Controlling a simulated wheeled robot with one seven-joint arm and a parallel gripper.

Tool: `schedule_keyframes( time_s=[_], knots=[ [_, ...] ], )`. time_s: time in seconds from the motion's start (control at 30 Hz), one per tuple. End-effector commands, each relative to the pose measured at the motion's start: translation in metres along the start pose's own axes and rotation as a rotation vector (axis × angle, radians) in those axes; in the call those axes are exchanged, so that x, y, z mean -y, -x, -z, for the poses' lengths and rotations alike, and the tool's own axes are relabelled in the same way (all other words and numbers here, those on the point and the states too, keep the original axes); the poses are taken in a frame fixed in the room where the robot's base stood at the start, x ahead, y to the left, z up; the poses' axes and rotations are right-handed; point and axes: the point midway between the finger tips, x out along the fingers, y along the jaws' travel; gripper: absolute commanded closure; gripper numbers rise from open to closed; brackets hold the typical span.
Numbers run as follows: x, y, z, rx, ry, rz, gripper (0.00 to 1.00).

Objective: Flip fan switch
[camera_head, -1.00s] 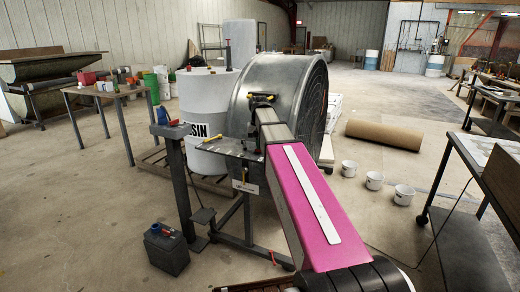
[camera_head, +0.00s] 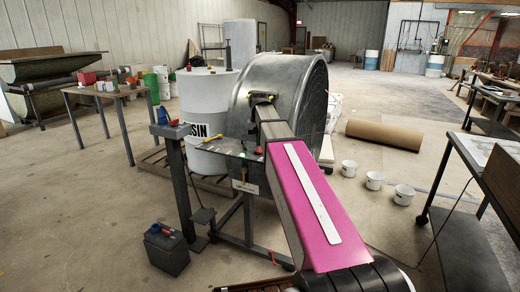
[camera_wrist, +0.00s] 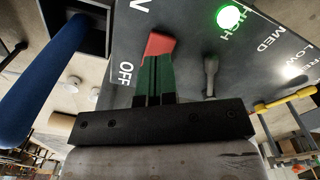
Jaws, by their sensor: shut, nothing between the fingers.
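A dark grey control panel (camera_wrist: 190,30) fills the top of the wrist view, with white lettering OFF, HIGH, MED and LOW. A red switch part (camera_wrist: 157,45) stands beside the OFF lettering. The green fingers of my gripper (camera_wrist: 156,66) are together, with their tips at the red part and covering some of it. I cannot tell whether they touch. A grey lever (camera_wrist: 210,75) stands to the right of the fingers. A green lamp (camera_wrist: 229,17) is lit by HIGH. In the head view the lamp is a small green glow (camera_head: 258,150), and my arm hides most of the gripper.
A blue handle (camera_wrist: 45,80) rises at the left of the wrist view and a yellow-handled tool (camera_wrist: 288,104) lies at the right. The large grey drum (camera_head: 290,95) stands behind the panel, with a white resin tank (camera_head: 205,95) to its left.

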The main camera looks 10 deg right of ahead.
Motion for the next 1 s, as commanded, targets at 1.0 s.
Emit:
schedule_keyframes(
  time_s=[1.0],
  knots=[
    [0.000,0.050,0.000,0.000,0.000,0.000,1.00]
  ],
)
